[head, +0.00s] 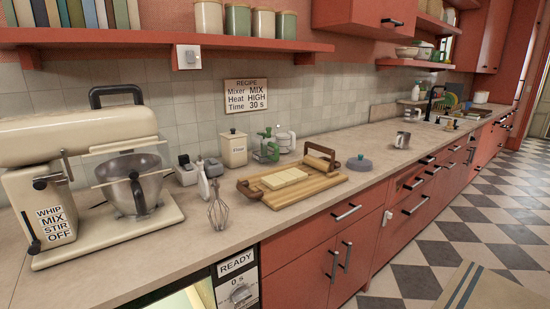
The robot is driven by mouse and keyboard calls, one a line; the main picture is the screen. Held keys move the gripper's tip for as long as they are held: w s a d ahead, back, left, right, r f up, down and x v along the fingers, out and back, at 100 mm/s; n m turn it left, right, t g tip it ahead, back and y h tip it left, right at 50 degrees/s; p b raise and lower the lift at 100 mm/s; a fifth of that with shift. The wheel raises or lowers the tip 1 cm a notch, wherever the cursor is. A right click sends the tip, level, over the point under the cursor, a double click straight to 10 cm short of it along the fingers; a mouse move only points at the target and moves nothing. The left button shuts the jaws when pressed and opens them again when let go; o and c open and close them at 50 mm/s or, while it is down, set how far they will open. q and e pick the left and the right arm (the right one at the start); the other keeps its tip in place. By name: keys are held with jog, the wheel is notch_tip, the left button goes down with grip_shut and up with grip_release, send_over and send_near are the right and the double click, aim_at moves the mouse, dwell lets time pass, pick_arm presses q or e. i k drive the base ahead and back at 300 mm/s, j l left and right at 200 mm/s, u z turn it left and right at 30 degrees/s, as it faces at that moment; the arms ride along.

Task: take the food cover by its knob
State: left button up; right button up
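A low, round blue-grey lid with a small knob on top (360,163) lies on the counter just right of the wooden board. It is the only thing in view that looks like the food cover. Its knob points up, and nothing touches it. Whether anything is under it cannot be seen. Neither of my grippers is in view.
Left of the lid is a wooden board (305,190) with a pale slab and rolling pin. A metal cup (402,140) stands behind right. Counter (372,182) in front of the lid is clear.

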aim_at(359, 164)
jog(key=i+l, duration=0.4)
jog(key=l, duration=0.15)
jog(key=i+l, duration=0.4)
jog(key=l, duration=0.15)
